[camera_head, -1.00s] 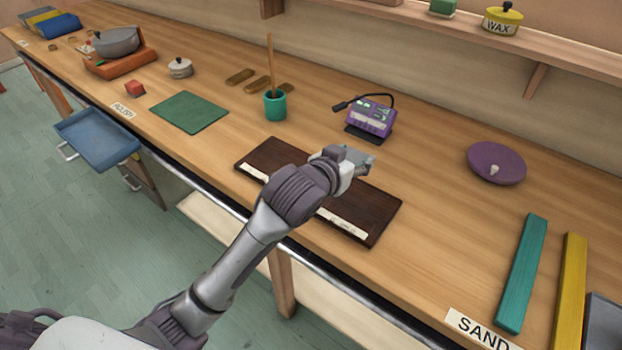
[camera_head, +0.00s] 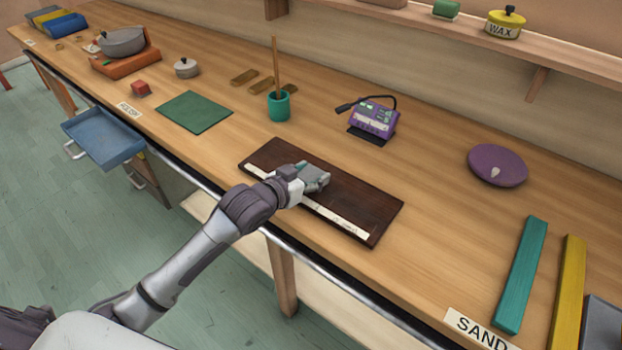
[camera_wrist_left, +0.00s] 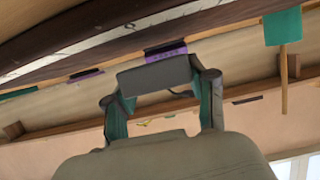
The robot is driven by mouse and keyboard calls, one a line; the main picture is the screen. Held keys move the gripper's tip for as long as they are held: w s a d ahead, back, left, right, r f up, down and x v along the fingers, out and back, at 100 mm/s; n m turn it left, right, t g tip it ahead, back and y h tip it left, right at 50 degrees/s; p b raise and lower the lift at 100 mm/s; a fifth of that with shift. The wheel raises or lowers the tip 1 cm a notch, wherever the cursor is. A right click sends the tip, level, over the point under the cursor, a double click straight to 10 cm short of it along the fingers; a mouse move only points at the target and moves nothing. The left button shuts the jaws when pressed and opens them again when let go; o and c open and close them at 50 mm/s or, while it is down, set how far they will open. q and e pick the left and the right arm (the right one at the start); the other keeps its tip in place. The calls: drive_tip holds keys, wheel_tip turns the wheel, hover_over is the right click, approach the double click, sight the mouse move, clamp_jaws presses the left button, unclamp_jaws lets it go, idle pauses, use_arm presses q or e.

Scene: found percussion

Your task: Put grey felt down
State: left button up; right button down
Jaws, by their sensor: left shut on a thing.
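My left gripper (camera_head: 312,178) is over the dark brown board (camera_head: 360,196), which has a pale strip along its front edge. In the left wrist view the gripper (camera_wrist_left: 160,90) is shut on the grey felt (camera_wrist_left: 155,76), a small grey block held between its two fingers. In the head view the felt is hard to tell from the grey fingers. I cannot tell whether it touches the board. My right gripper is not in view.
Behind the board are a purple device (camera_head: 374,118) and a teal cup (camera_head: 279,106) with a stick. A green mat (camera_head: 194,112) lies left. A purple disc (camera_head: 497,165), teal bar (camera_head: 521,275) and yellow bar (camera_head: 568,295) lie right. Bench is clear between board and disc.

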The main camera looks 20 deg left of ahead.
use_arm(q)
drive_tip(key=shift+f, duration=1)
drive_tip(key=shift+f, duration=0.1)
drive_tip(key=o, duration=0.8)
drive_tip(key=shift+o, duration=0.2)
